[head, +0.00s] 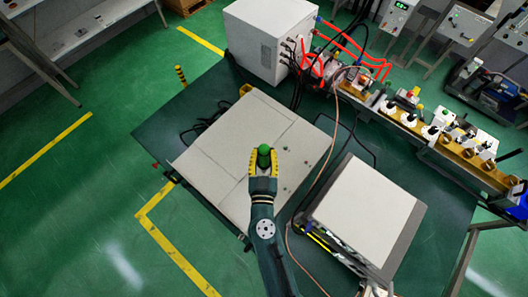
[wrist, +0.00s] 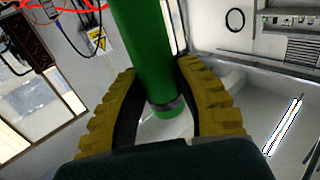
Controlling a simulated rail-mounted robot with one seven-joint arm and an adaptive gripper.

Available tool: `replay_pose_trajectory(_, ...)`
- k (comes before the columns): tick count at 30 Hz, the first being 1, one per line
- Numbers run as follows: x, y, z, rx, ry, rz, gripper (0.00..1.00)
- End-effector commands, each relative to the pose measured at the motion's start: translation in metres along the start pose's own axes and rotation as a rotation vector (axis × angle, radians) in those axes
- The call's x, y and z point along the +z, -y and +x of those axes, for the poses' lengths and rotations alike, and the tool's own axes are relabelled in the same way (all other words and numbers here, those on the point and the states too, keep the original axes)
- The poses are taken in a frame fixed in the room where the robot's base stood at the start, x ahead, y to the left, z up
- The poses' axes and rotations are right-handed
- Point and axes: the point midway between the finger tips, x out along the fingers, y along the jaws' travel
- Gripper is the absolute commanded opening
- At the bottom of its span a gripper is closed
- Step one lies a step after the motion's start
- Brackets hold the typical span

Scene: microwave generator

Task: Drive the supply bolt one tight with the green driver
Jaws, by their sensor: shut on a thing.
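The green driver (head: 264,152) is in my gripper (head: 263,165), above the light grey panel box (head: 215,155) in the head view. In the wrist view the driver's green handle (wrist: 145,50) stands between my two yellow ribbed fingers, which are shut on it; my gripper shows there too (wrist: 165,105). A grey band rings the handle's lower end. The driver's tip is hidden. A few small dark bolt-like spots (head: 285,189) show on the panel to the right of my gripper. I cannot tell which is supply bolt one, nor whether the driver touches any bolt.
A white cabinet (head: 268,40) stands at the back of the dark green table (head: 420,160). A white-topped instrument (head: 362,205) stands close on the right of my gripper. Red hoses (head: 350,50) and a row of fittings (head: 435,133) lie at the back right. Black cables lie between.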

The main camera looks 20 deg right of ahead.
Motion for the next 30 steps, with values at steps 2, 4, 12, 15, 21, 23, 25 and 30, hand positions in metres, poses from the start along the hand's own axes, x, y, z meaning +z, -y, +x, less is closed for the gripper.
replay_pose_trajectory(2,0.004,0.001,0.001,0.000,-0.004,-0.001,0.00)
replay_pose_trajectory(4,0.007,0.001,0.001,-0.001,-0.004,-0.001,0.00)
replay_pose_trajectory(12,0.012,0.001,0.001,-0.001,-0.004,0.000,0.00)
replay_pose_trajectory(15,0.012,0.001,0.001,-0.001,-0.004,0.000,0.00)
replay_pose_trajectory(21,0.012,0.000,0.001,-0.001,-0.004,0.000,0.00)
replay_pose_trajectory(23,0.012,0.000,0.001,-0.001,-0.004,0.000,0.00)
replay_pose_trajectory(25,0.011,0.000,0.001,-0.001,-0.004,0.000,0.00)
replay_pose_trajectory(30,0.011,0.001,0.001,-0.001,-0.004,-0.001,0.00)
